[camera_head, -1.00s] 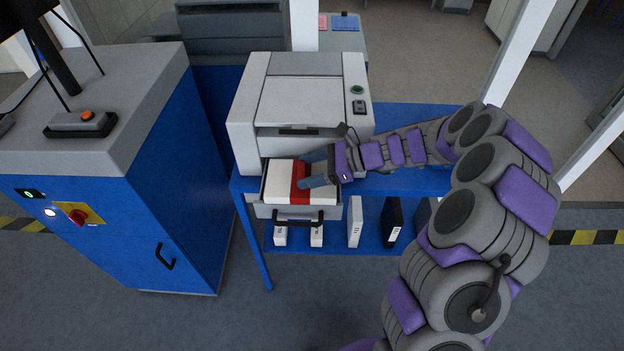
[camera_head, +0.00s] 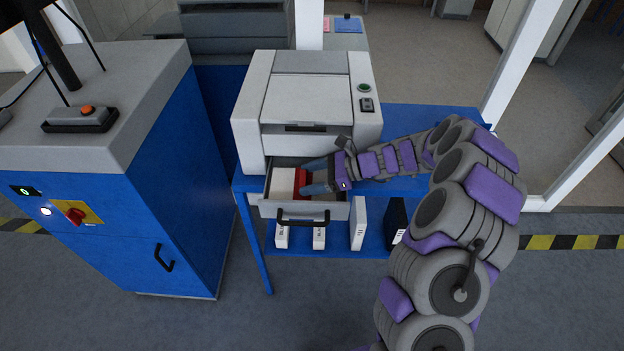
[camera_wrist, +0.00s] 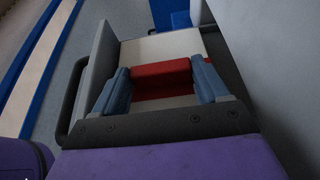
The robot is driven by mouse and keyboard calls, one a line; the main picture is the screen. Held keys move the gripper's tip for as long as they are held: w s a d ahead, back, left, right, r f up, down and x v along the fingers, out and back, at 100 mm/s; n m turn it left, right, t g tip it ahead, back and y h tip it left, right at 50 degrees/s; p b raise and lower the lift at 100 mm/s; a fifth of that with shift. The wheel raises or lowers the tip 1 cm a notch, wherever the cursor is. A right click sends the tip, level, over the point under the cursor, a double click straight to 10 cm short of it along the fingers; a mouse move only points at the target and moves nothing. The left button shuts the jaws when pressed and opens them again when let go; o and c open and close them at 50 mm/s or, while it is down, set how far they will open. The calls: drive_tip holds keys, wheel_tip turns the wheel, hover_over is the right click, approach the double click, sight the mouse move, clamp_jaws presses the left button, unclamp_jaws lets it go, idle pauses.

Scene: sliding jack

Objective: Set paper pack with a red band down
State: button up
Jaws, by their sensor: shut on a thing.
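The paper pack (camera_head: 283,181), white with a red band (camera_head: 300,183), lies inside the open drawer (camera_head: 268,211) of the grey printer. My gripper (camera_head: 306,177) reaches into the drawer from the right, with its blue fingers on either side of the pack at the band. In the wrist view the red band (camera_wrist: 160,72) shows between the two fingers, with white paper beyond it. My gripper is shut on the pack. The pack's underside is hidden, so I cannot tell whether it touches the drawer floor.
The grey printer (camera_head: 305,100) stands on a blue table (camera_head: 420,118) above the drawer. A black handle (camera_head: 303,221) crosses the drawer front. Binders (camera_head: 358,225) stand on the shelf below. A blue cabinet (camera_head: 120,220) stands at the left.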

drive_tip(key=o, duration=0.9)
drive_tip(key=shift+c, duration=0.2)
drive_tip(key=o, duration=0.5)
drive_tip(key=shift+d, duration=0.5)
drive_tip(key=shift+c, duration=0.2)
drive_tip(key=shift+d, duration=0.1)
drive_tip(key=shift+r, duration=0.1)
